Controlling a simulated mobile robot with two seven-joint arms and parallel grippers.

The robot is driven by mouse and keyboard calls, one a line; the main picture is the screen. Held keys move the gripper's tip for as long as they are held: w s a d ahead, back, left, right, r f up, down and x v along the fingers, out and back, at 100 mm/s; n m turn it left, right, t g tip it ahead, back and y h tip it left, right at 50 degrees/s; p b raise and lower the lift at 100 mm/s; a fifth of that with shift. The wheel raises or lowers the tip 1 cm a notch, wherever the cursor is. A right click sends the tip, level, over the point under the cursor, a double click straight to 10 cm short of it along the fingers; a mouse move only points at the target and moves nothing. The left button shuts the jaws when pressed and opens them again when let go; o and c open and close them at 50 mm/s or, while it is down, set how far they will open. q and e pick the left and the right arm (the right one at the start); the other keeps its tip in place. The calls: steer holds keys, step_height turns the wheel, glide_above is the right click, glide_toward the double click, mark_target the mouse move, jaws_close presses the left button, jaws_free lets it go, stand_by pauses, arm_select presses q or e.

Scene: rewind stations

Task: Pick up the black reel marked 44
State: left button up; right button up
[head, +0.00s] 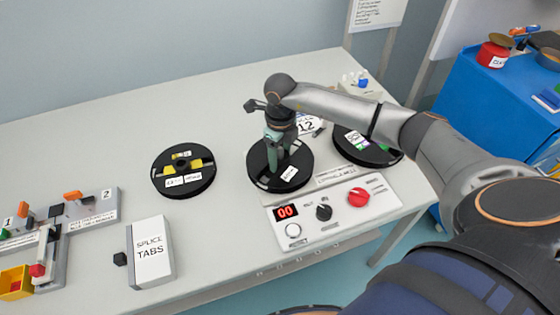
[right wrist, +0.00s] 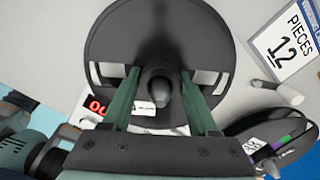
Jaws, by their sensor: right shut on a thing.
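A black reel (head: 262,178) with a small white label lies under my right gripper (head: 278,148), at the middle of the table. The label's print is too small to read. In the right wrist view, the black reel (right wrist: 160,25) fills the middle, and the two green fingers of my right gripper (right wrist: 160,103) reach down on either side of its raised centre, shut on it. Whether the reel rests on the table or hangs just above it I cannot tell. A second black reel with yellow parts (head: 183,168) lies to the left. My left gripper is not in view.
A control panel (head: 335,208) with a red "00" display and knobs stands just in front. Another black reel (head: 367,150) lies right, partly behind my arm. A SPLICE TABS box (head: 150,253) and a splicing fixture (head: 75,225) stand left. The table's rear left is clear.

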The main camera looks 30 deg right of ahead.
jaws_close()
steer(key=shift+r, duration=0.1)
